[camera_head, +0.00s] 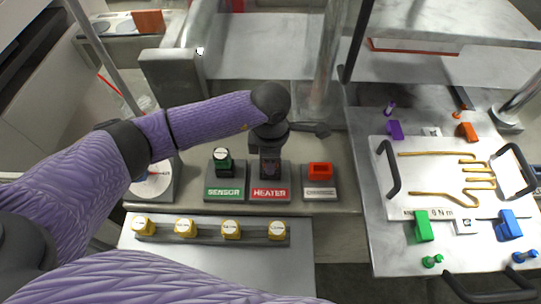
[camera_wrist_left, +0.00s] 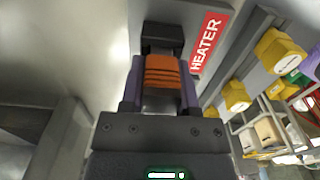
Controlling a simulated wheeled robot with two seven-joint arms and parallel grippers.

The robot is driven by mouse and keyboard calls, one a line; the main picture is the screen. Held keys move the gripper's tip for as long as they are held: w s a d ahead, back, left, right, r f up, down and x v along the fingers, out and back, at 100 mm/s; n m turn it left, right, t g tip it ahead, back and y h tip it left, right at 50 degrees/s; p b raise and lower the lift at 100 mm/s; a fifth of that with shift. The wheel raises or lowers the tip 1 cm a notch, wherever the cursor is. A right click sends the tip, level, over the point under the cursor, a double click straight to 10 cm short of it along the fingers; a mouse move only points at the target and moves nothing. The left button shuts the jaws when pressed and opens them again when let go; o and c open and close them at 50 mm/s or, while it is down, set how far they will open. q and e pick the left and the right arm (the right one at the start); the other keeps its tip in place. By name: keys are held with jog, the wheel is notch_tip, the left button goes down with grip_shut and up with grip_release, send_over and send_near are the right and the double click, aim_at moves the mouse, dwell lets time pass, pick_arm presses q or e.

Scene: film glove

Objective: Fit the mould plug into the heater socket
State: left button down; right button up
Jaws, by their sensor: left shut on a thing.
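My left gripper (camera_head: 269,168) is over the block with the red HEATER label (camera_head: 269,194), in the middle of a row of three blocks. In the left wrist view its jaws (camera_wrist_left: 161,88) are shut on an orange ribbed plug (camera_wrist_left: 162,71). The plug's far end meets or lies just before a dark block (camera_wrist_left: 162,38) beside the HEATER label (camera_wrist_left: 206,43); I cannot tell how deep it sits. In the head view the gripper hides the plug and the heater socket. My right gripper is not in view.
The SENSOR block (camera_head: 224,193) with a dark green-ringed plug stands left, a block with a red-orange piece (camera_head: 320,171) right. Several yellow knobs (camera_head: 231,229) line the front rail. A white plate (camera_head: 440,203) with brass-coloured tracks and coloured clamps lies right.

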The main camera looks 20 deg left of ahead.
pick_arm(q)
jog(key=shift+f, duration=0.15)
jog(key=shift+c, duration=1.3)
grip_release()
notch_tip(320, 180, up, 10)
jog(key=shift+r+p, duration=0.1)
jog(key=shift+p, duration=0.75)
jog(key=shift+s, duration=0.1)
